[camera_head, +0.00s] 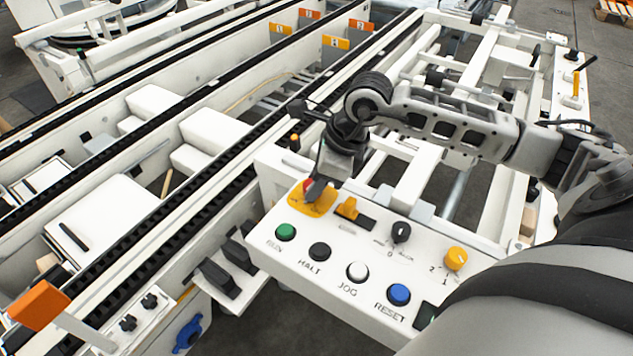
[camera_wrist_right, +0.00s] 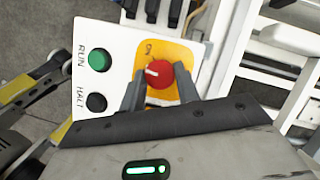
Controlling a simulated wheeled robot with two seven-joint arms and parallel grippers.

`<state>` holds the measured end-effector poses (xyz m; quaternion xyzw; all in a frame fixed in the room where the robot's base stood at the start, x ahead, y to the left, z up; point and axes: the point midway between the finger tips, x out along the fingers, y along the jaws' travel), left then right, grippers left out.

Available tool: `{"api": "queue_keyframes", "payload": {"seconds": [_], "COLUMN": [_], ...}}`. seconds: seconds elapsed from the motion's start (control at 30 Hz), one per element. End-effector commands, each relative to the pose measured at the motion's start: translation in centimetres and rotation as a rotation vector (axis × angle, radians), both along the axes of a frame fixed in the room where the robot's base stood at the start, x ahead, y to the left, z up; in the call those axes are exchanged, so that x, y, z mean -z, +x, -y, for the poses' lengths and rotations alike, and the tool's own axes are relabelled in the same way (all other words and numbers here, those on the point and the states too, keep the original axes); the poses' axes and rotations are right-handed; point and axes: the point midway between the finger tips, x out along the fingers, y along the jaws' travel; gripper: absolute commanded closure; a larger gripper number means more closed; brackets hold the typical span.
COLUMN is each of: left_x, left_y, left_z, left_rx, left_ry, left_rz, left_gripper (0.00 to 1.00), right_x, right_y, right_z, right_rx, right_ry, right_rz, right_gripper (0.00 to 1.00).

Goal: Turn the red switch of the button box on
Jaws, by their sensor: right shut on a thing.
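The white button box (camera_head: 338,256) stands in the middle of the head view with its panel facing up. Its red switch (camera_wrist_right: 160,73) is a round knob with a white mark, on a yellow plate (camera_wrist_right: 178,50). In the wrist view the white mark points left, towards the RUN button. In the head view the switch (camera_head: 307,185) is mostly hidden by my right gripper (camera_head: 315,188). My right gripper (camera_wrist_right: 159,84) is shut on the red switch, one finger on each side of it. My left gripper is not in view.
Near the switch are a green RUN button (camera_head: 286,232), a black HALT button (camera_head: 319,251), a white JOG button (camera_head: 357,271), a blue RESET button (camera_head: 399,294), a black selector (camera_head: 401,232) and a yellow knob (camera_head: 456,258). Conveyor rails (camera_head: 150,232) run along the left.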

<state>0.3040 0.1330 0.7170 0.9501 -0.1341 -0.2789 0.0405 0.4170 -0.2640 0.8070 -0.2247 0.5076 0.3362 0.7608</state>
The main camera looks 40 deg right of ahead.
Motion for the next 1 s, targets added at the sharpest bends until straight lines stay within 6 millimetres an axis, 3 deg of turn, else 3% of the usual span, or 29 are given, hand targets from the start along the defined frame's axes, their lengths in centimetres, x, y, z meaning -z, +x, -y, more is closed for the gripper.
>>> {"api": "queue_keyframes", "payload": {"seconds": [0.5, 1.0], "left_x": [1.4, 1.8], "left_y": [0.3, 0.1], "left_z": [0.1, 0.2], "left_rx": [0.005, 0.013], "left_ry": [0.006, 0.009], "left_rz": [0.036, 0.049], "left_gripper": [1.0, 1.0], "right_x": [0.2, 0.0], "right_y": [-0.2, -0.2], "right_z": [-0.4, -0.4], "right_rx": [0.456, 0.666], "right_ry": [0.002, 0.0], "right_rz": [0.002, -0.001], "right_gripper": [0.91, 0.91]}}
